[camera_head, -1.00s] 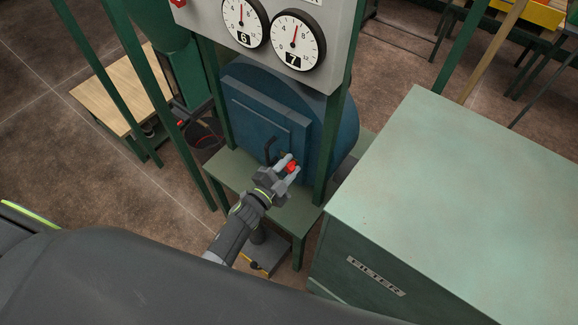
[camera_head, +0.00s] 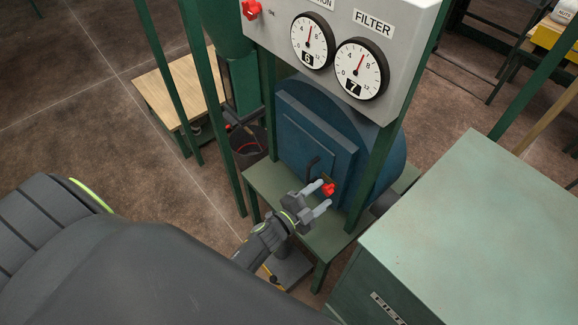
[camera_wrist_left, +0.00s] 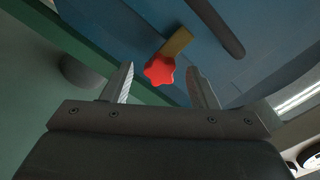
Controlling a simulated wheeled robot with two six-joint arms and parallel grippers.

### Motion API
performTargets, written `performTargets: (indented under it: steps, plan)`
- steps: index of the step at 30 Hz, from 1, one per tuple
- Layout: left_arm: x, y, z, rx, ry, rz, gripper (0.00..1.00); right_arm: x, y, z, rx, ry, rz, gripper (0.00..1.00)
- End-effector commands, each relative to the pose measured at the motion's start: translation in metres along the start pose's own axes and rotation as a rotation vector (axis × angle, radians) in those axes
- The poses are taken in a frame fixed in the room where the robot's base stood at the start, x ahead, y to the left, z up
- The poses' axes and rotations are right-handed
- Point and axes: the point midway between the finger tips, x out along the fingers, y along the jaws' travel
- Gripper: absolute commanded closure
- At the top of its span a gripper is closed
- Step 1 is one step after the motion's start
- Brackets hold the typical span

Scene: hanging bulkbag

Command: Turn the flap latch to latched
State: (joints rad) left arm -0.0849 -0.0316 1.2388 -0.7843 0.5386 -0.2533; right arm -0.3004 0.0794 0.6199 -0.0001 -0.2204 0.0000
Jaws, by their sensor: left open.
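The flap latch is a red star-shaped knob (camera_head: 328,190) on a brass bar at the lower right of the blue flap (camera_head: 312,140). In the left wrist view the knob (camera_wrist_left: 159,69) lies at one end of the short brass bar (camera_wrist_left: 176,42), which slants up to the right. My left gripper (camera_head: 321,196) is open just in front of the knob. In the left wrist view its fingers (camera_wrist_left: 162,75) stand apart on either side of the knob, with gaps on both sides. Whether the fingertips reach around the knob is hard to tell. My right gripper is not in view.
A dark handle (camera_head: 312,164) sits on the flap beside the latch. A green stand (camera_head: 265,184) lies below. A grey gauge panel (camera_head: 401,44) hangs above, and a pale green cabinet (camera_head: 485,225) stands at right. Green posts flank the blue vessel.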

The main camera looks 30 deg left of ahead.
Motion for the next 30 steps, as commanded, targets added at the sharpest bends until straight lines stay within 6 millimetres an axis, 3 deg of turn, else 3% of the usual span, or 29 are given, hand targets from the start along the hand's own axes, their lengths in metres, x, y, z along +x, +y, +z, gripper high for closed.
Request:
performTargets:
  steps: [9,15,21,30]
  plan:
    - [-0.076,0.002,0.002,-0.002,-0.004,0.002,0.47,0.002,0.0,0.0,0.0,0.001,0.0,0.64]
    - [-0.117,0.002,0.002,-0.002,-0.004,0.002,0.47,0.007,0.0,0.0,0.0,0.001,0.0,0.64]
    - [-0.14,0.001,0.002,-0.003,-0.003,0.001,0.47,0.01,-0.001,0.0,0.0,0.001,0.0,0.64]
    - [-0.145,0.0,0.001,-0.003,-0.003,0.001,0.47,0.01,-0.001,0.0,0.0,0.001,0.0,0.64]
